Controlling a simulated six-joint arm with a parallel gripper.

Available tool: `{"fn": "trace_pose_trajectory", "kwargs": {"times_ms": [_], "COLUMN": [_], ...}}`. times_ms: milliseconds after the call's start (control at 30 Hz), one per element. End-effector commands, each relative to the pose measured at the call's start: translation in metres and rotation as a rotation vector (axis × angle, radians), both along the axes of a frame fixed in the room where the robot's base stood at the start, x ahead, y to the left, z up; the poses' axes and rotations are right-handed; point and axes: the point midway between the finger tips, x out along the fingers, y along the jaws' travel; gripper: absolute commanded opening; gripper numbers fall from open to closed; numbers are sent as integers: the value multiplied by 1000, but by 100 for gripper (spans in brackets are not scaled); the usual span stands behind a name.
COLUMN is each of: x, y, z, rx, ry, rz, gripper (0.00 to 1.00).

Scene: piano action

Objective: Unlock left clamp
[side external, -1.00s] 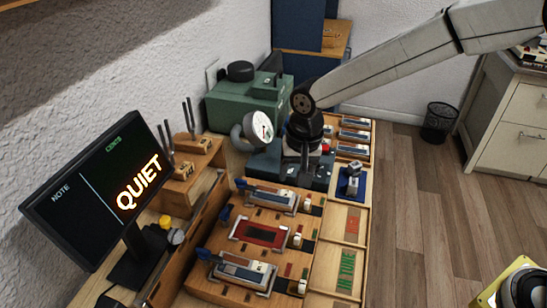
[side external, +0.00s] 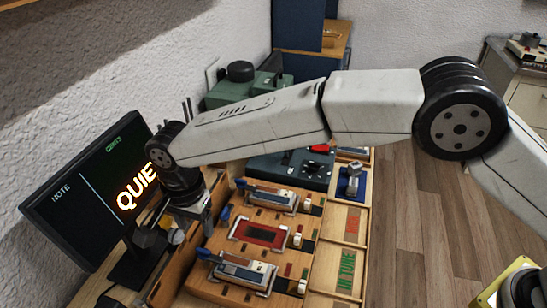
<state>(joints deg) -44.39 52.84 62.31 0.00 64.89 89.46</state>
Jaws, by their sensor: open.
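A wooden fixture board (side external: 212,284) carries two pale-and-blue units, one at the far end (side external: 272,196) and one at the near end (side external: 243,273), with a red framed slot (side external: 262,235) between them. Two blue levers show on the board's left side, a far one (side external: 225,213) and a near one (side external: 204,254). Which lever is the left clamp I cannot tell for sure.
A monitor (side external: 88,195) reading "QUIET" stands close to the left of my gripper. A dark blue machine (side external: 290,168) and a green one (side external: 235,92) stand behind. A compartment tray (side external: 325,270) lies to the right. The wall is close on the left.

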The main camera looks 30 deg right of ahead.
Motion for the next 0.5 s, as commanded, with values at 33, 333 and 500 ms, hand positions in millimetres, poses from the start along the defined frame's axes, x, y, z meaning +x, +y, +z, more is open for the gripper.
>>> {"fn": "trace_pose_trajectory", "kwargs": {"times_ms": [33,333,500], "x": [0,0,0], "y": [0,-1,-1], "z": [0,-16,-35], "rx": [0,-2,-1], "ry": [0,2,1], "rz": [0,1,1], "gripper": [65,65,65]}}
